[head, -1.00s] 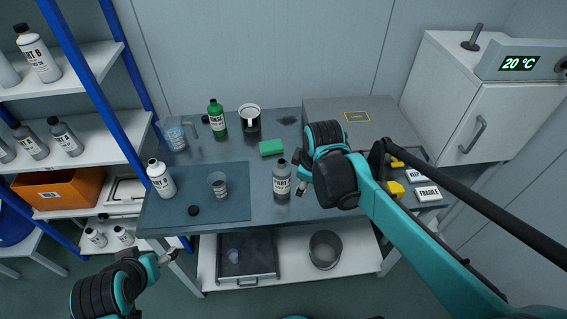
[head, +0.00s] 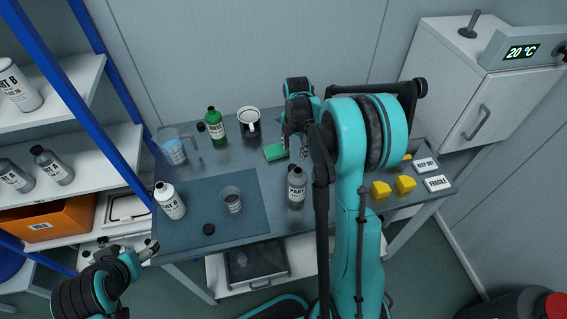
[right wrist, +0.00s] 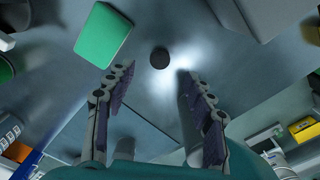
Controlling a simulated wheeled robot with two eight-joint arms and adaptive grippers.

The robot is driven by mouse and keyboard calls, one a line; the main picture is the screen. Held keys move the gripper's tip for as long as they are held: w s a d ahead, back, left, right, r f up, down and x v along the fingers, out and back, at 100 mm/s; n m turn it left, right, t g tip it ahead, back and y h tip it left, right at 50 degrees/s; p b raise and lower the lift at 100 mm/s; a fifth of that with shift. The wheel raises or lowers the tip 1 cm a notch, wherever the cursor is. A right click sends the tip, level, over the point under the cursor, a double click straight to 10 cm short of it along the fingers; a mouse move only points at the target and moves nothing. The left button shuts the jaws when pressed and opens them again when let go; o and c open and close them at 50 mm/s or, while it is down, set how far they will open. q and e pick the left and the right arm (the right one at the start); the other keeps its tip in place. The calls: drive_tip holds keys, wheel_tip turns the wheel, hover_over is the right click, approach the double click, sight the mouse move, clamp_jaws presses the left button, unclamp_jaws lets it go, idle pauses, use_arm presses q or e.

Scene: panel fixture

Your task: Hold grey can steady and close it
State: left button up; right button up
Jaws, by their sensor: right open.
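The grey can (head: 297,186) stands upright near the front of the table, right of the dark mat; the head view does not show clearly whether its top is open. My right gripper (head: 293,147) is over the table behind the can, beside the green sponge. In the right wrist view its fingers (right wrist: 158,78) are spread and empty. A round black cap-like disc (right wrist: 159,58) lies on the table just beyond the gap between them. Another black cap (head: 208,229) lies on the mat. My left gripper (head: 149,249) is off the table's left front corner; its jaw is too small to read.
A white bottle (head: 169,201) and a clear cup (head: 231,199) stand on the mat (head: 188,235). The green sponge (head: 275,152), green bottle (head: 217,127), mug (head: 249,122) and jug (head: 172,146) are behind. Yellow blocks (head: 380,188) lie right of my right arm.

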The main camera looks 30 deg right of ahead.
sight(293, 167)
drive_tip(key=shift+w+f, duration=0.1)
drive_tip(key=shift+f, duration=0.1)
drive_tip(key=shift+f+b, duration=0.45)
drive_tip(key=shift+f, duration=0.7)
drive_tip(key=shift+a, duration=0.1)
drive_tip(key=f+b, duration=0.1)
drive_tip(key=f, duration=0.2)
drive_tip(key=f+b, duration=0.1)
drive_tip(key=f, duration=0.1)
drive_tip(key=shift+s+a+f+b, duration=0.15)
drive_tip(key=shift+s+b, duration=0.1)
drive_tip(key=shift+b, duration=0.1)
drive_tip(key=c, duration=0.8)
